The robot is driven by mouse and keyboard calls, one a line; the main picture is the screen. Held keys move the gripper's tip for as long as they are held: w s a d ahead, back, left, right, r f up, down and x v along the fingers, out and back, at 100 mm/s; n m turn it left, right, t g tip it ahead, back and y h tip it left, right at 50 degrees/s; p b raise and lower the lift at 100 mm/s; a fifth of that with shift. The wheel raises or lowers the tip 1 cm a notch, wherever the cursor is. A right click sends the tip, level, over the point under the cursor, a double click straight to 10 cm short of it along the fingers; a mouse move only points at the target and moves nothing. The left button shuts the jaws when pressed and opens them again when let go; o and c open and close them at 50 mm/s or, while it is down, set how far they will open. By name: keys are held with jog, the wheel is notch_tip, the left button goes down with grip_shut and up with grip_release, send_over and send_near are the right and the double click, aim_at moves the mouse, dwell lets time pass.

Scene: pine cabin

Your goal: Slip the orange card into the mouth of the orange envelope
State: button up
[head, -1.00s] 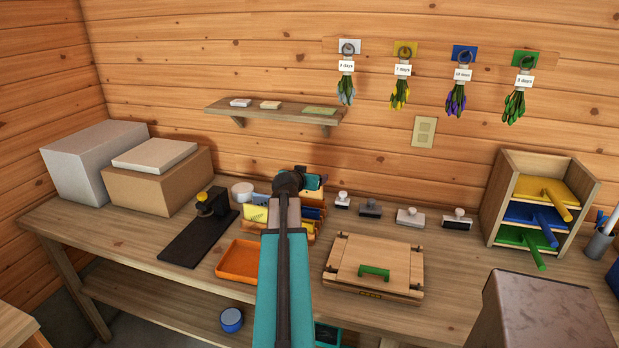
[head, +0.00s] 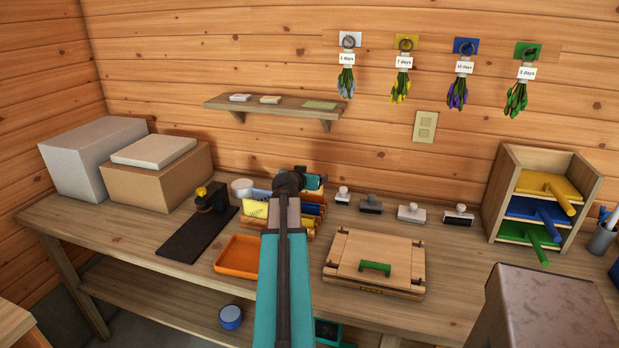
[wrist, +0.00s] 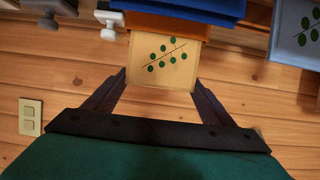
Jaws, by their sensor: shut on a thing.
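In the wrist view my gripper (wrist: 161,80) is shut on a pale tan card (wrist: 163,74) with a green leaf sprig, held between its two dark fingers. The card's far edge meets an orange strip (wrist: 165,27), which looks like the orange envelope. I cannot tell whether the card is inside its mouth or only in front of it. A blue envelope (wrist: 200,8) lies just beyond.
An orange tray (head: 238,272) lies left of my arm, and a wooden press (head: 375,258) with a green handle lies right of it. Several stamps (head: 411,213) stand behind the press. A black stapler-like tool (head: 208,205) and a white cup (head: 241,187) are left of the rack.

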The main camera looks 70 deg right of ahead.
jog(key=shift+f+b, duration=0.5)
jog(key=shift+f, duration=0.05)
jog(key=o, duration=1.1)
jog(key=shift+r+p, duration=1.45)
jog(key=shift+r, duration=2.1)
jog(key=shift+w, duration=0.15)
